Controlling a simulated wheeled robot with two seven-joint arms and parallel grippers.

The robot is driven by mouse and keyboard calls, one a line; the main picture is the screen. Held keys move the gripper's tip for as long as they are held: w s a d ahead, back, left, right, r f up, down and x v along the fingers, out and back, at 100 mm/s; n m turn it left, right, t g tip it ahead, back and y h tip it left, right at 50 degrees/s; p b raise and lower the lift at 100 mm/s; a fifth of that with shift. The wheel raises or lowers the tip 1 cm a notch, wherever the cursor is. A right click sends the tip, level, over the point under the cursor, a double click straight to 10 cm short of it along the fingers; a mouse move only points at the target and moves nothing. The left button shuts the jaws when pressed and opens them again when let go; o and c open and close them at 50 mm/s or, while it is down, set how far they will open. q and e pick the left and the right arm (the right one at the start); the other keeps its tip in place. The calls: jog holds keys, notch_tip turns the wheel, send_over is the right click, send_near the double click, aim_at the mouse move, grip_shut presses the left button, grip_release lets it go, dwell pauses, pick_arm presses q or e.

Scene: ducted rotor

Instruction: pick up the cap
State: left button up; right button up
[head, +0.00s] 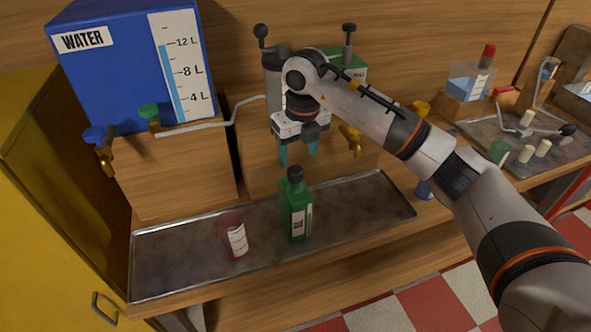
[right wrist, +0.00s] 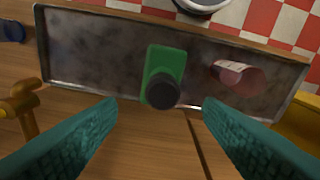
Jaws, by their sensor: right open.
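A black cap (head: 295,173) sits on top of the upright green bottle (head: 297,212), which stands on the metal tray. In the right wrist view the cap (right wrist: 163,92) is seen from above, with the bottle's green body (right wrist: 170,60) beyond it. My right gripper (head: 298,156) is open and empty, its teal fingers pointing down, above and behind the bottle. In the right wrist view its two fingertips (right wrist: 160,108) are spread wide, to either side of the cap and apart from it. My left gripper is out of view.
A clear reddish cup (head: 233,236) with a white label stands left of the bottle on the tray (head: 170,262). A blue water tank (head: 115,75) and wooden blocks with taps stand behind. At the right, another tray (head: 560,152) holds several small items.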

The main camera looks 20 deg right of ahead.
aim_at(296, 169)
jog(key=f+p, duration=0.1)
jog(key=f, duration=0.1)
jog(key=f+p, duration=0.1)
jog(key=f, duration=0.1)
jog(key=shift+w+a+f, duration=0.15)
jog(key=shift+w+a, duration=0.05)
jog(key=shift+f, duration=0.5)
jog(key=c, duration=1.1)
